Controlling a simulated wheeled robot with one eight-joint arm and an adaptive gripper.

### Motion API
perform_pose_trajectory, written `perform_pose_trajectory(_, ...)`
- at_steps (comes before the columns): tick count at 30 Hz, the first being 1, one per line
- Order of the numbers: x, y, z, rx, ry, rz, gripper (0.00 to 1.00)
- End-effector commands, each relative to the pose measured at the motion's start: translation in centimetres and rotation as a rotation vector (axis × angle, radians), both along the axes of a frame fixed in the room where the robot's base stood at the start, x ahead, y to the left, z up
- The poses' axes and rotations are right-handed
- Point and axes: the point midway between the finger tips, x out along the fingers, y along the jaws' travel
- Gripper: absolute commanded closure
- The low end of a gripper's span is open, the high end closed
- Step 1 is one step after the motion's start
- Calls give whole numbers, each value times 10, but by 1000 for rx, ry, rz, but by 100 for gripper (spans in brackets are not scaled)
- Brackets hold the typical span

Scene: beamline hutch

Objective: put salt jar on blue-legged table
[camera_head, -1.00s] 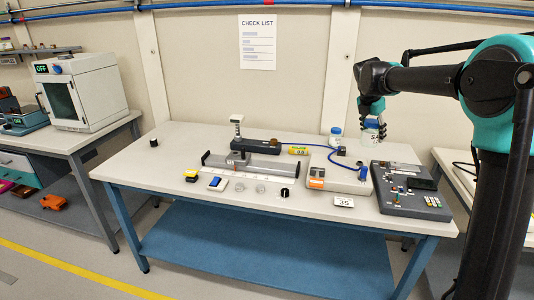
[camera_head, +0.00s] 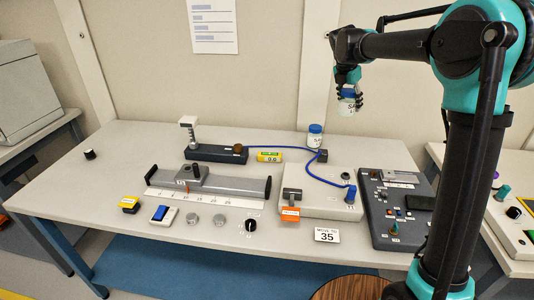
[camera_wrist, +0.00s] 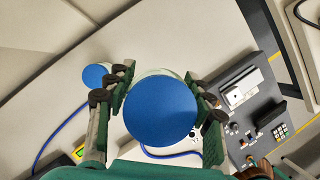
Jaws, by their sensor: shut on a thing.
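My gripper (camera_head: 348,88) is shut on a small clear jar (camera_head: 347,105) with a label only partly legible, which I take as the salt jar. In the wrist view its round blue lid (camera_wrist: 160,108) sits between the two fingers (camera_wrist: 158,95). The jar is held in the air above the back right part of the blue-legged table (camera_head: 110,165). A second jar (camera_head: 315,136) with a blue lid stands upright on that table, below and left of my gripper. Its lid also shows in the wrist view (camera_wrist: 96,75).
The left part of the top is mostly clear.

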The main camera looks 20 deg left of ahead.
Motion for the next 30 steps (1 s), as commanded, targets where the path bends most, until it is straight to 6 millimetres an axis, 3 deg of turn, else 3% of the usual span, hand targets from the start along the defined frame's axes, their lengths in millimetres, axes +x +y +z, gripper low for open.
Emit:
perform_pose_trajectory(5, 0, 0, -6, 0, 0, 0, 89)
perform_pose_trajectory(21, 0, 0, -128, 0, 0, 0, 89)
perform_pose_trajectory(25, 0, 0, -150, 0, 0, 0, 89)
perform_pose_trajectory(30, 0, 0, -163, 0, 0, 0, 89)
